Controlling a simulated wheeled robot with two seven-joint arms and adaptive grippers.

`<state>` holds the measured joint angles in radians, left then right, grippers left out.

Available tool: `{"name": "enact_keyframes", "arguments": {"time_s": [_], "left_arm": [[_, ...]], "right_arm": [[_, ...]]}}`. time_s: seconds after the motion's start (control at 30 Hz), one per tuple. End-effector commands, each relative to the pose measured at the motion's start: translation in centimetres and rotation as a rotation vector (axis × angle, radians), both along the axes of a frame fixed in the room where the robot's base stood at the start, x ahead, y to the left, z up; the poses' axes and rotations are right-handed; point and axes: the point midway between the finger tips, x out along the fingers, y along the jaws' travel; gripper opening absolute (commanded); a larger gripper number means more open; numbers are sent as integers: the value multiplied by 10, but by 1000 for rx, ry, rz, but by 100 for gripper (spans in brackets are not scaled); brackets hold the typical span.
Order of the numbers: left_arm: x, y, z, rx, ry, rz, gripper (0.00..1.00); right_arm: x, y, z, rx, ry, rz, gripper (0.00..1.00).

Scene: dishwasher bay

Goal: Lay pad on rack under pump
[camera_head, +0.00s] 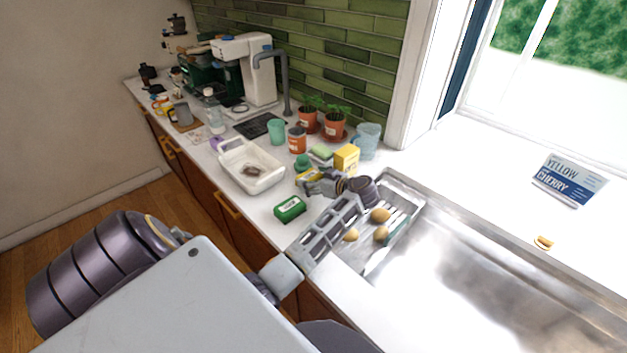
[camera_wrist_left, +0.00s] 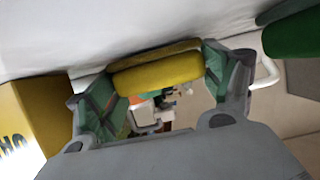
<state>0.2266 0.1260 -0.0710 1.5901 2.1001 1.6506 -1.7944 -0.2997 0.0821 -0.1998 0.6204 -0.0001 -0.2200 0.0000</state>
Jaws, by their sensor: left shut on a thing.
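In the left wrist view the yellow pad (camera_wrist_left: 157,68) lies across between the green-padded fingertips of the gripper (camera_wrist_left: 170,80). A dark flat grate (camera_head: 259,127) lies on the counter beneath a tall grey curved spout (camera_head: 285,85), farther back and left of the gripper. I cannot tell for certain whether these are the rack and pump. My right gripper is not in view.
A white tub (camera_head: 250,180) and a green box (camera_head: 290,209) are near the gripper. A yellow box (camera_head: 346,158), green pad (camera_head: 321,152), jars and potted plants (camera_head: 335,128) crowd behind it. The steel sink (camera_head: 450,270) is at right, with a tray of round items.

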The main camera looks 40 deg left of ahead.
Motion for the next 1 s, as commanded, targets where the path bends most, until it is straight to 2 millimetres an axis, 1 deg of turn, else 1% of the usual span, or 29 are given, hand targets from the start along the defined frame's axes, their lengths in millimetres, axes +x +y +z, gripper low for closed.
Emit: {"name": "enact_keyframes", "arguments": {"time_s": [0.2, 0.23, 0.33, 0.37, 0.87, 1.0], "left_arm": [[0, 0, -3, -1, 0, 0, 60], [0, 0, -2, -1, 0, 0, 86], [0, 0, -2, -1, 0, 0, 98], [0, 0, -2, -1, 0, 0, 100], [0, 0, 0, 1, -1, -1, 100], [0, -9, 3, -2, -1, -2, 100]], "right_arm": [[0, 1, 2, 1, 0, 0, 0], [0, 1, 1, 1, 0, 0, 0], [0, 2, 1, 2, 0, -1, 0], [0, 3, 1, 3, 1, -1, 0], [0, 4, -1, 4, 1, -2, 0], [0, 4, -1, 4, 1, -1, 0]]}}
